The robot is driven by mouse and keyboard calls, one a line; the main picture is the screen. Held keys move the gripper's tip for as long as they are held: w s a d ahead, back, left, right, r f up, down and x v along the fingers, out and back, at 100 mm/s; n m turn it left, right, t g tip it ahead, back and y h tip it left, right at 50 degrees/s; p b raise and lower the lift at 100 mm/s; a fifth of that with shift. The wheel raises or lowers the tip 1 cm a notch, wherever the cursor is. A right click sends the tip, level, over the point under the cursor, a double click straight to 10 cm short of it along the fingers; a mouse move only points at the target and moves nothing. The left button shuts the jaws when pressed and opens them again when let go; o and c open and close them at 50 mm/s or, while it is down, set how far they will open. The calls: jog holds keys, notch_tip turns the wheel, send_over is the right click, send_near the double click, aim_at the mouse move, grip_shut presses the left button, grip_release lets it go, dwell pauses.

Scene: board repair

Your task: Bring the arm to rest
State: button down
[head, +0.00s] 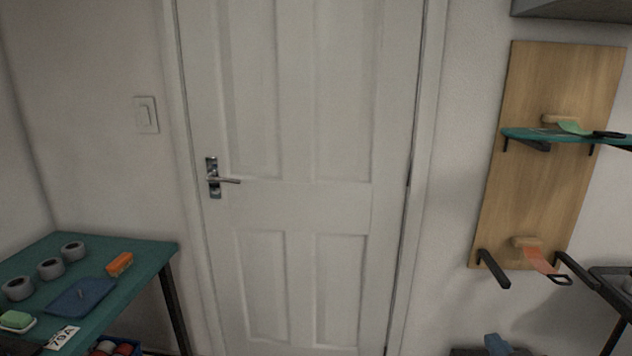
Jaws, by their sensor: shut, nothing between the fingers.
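My gripper and arm are not in the head view, so their pose is hidden. The view faces a closed white panelled door (290,200) with a metal lever handle (214,180) on its left side. A wooden board (545,90) is fixed to the wall on the right. A teal shelf (540,134) rests on the board's upper brackets, and its right end runs out of frame. The lower brackets (493,268) carry no shelf. An orange tool (536,260) with a dark loop hangs by a wooden block near them.
A teal table (130,250) at lower left holds several grey rolls (50,268), a blue tray (82,298), an orange block (120,264) and a green bar (15,319). A crate (128,347) with round items shows below it. A dark surface (600,275) juts in at right.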

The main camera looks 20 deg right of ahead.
jog(key=s+a+f+n+t+y, duration=0.15)
jog(key=s+a+y, duration=0.25)
jog(key=s+a, duration=0.95)
jog(key=s+a+r+n+y, duration=0.2)
jog(key=s+a+r, duration=0.3)
jog(key=s+a, duration=0.5)
jog(key=shift+s+a+r+y, duration=0.3)
jog(key=shift+s+y, duration=0.35)
jog(key=shift+y, duration=0.15)
jog(key=shift+f, duration=0.1)
